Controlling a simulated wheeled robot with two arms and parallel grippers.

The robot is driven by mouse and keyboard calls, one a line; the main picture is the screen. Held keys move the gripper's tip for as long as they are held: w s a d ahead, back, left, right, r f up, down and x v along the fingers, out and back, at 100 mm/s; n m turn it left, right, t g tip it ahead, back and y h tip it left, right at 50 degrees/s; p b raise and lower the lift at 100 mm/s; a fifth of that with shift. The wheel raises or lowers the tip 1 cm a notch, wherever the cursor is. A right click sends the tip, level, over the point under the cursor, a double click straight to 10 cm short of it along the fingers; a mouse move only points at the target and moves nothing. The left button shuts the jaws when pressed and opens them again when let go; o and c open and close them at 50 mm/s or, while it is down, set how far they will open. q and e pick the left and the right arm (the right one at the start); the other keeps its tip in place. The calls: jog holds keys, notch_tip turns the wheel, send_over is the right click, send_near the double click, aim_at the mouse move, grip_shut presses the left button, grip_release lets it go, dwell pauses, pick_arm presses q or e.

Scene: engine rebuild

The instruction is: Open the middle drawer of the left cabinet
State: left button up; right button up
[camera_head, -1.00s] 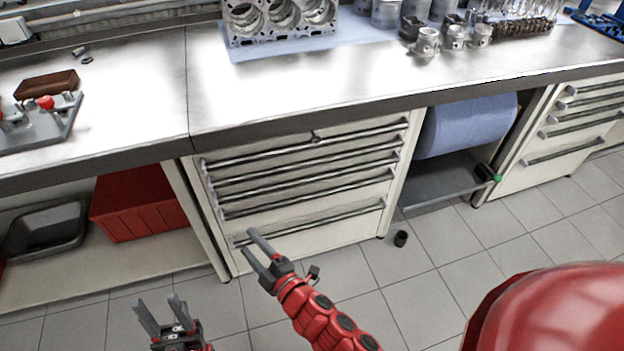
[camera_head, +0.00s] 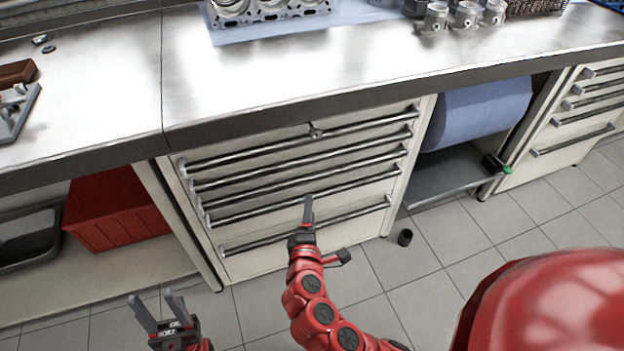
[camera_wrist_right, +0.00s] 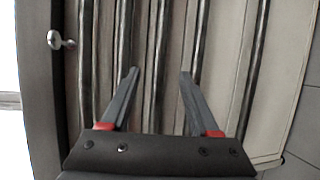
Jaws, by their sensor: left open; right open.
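The left cabinet (camera_head: 240,268) stands under the workbench with several drawers, all shut, each with a long bar handle. The middle drawer's handle (camera_head: 300,180) is the third bar down; it also shows in the right wrist view (camera_wrist_right: 160,50), running between the fingertips in the picture. My right gripper (camera_head: 308,207) is in front of the lower drawers, fingers pointing at the cabinet. In the right wrist view the right gripper (camera_wrist_right: 158,72) is open and empty; contact with a handle cannot be told. My left gripper (camera_head: 155,305) is open and empty, low at the left.
A key lock (camera_head: 316,131) sticks out near the top drawer. The workbench edge (camera_head: 300,112) overhangs the cabinet. A red bin (camera_head: 118,210) is on the shelf at left. A blue paper roll (camera_head: 480,112) is at right.

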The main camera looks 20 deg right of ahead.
aim_at(312, 180)
jog(key=x, duration=1.2)
jog(key=shift+w+f, duration=0.2)
jog(key=shift+w, duration=0.05)
grip_shut()
dwell(0.7)
